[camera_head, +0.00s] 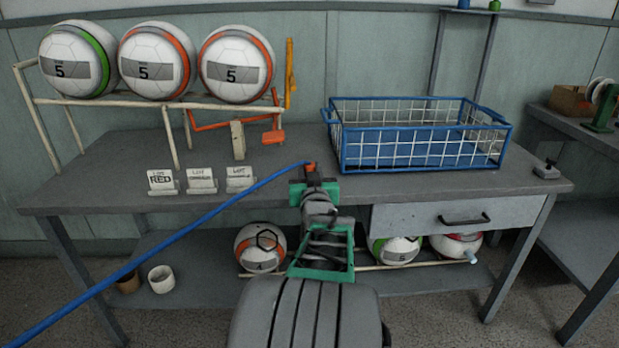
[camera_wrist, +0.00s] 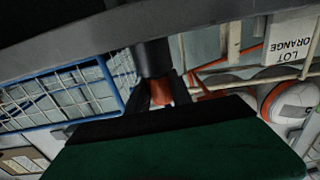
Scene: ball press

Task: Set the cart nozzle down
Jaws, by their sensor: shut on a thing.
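The nozzle (camera_head: 310,167) shows as a small orange-red end with a blue hose (camera_head: 190,228) running from it down to the lower left. My gripper (camera_head: 313,183) is shut on the nozzle, over the front part of the grey bench (camera_head: 285,158). In the wrist view, the nozzle's orange part (camera_wrist: 161,92) sits between my dark fingers (camera_wrist: 157,102). Most of the nozzle's body is hidden by the gripper. I cannot tell whether it touches the bench.
A blue wire basket (camera_head: 420,167) stands right of my gripper. A rack (camera_head: 150,103) with three balls stands left, with an orange bracket (camera_head: 274,136) at its right end. Label cards (camera_head: 200,181) stand before it. Bare bench top lies between cards and basket.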

